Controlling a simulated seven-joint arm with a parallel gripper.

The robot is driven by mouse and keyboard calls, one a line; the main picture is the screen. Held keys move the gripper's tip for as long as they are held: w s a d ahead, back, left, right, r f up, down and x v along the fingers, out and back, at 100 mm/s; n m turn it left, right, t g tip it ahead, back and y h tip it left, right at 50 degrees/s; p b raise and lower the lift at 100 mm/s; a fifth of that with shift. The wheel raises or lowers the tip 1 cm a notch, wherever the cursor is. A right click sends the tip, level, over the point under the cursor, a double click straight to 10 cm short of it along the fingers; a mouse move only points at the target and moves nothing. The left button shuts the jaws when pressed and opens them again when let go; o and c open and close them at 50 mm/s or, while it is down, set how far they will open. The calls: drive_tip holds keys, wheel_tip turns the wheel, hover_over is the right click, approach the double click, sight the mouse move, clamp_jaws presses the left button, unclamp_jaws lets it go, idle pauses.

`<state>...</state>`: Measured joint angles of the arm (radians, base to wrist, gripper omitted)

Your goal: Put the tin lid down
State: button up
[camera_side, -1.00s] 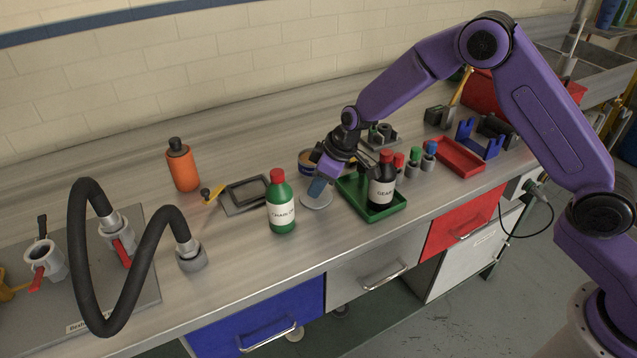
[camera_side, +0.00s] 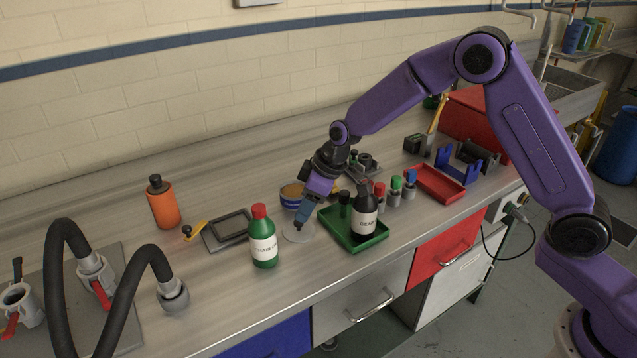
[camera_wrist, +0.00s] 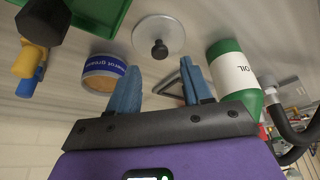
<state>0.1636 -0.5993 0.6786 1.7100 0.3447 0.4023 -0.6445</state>
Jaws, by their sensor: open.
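The tin lid (camera_side: 295,236) is a pale grey disc lying flat on the bench. Its black knob faces up in the wrist view, where the lid (camera_wrist: 174,31) shows at the top centre. My gripper (camera_side: 300,224) is just above the lid. In the wrist view my gripper (camera_wrist: 160,85) has its two blue fingers apart with nothing between them. The knob appears beyond the fingertips, clear of them. An open blue-banded tin (camera_side: 291,197) with tan contents stands behind the lid; it also shows in the wrist view (camera_wrist: 101,73).
A green oil bottle (camera_side: 263,240) stands left of the lid. A green tray (camera_side: 372,243) with a dark bottle (camera_side: 366,213) is close on the right. A dark frame (camera_side: 228,230) lies behind the green bottle. Bare bench lies in front of the lid.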

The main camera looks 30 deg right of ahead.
drive_tip(key=v, duration=0.7)
drive_tip(key=shift+r, duration=0.3)
drive_tip(key=shift+s+d, duration=0.1)
drive_tip(key=shift+s, duration=0.1)
drive_tip(key=s+d+r+n+g, duration=0.2)
drive_tip(key=s+r, duration=0.1)
drive_tip(key=s, duration=1.6)
drive_tip(key=s+d+h, duration=0.1)
drive_tip(key=s+d, duration=0.4)
drive_tip(key=s, duration=0.4)
drive_tip(key=s+d+n+g+h, duration=0.1)
drive_tip(key=s+d, duration=0.5)
drive_tip(key=s, duration=0.2)
drive_tip(key=shift+s+n+h, duration=0.3)
drive_tip(key=shift+s+h, duration=0.1)
drive_tip(key=shift+r, duration=0.1)
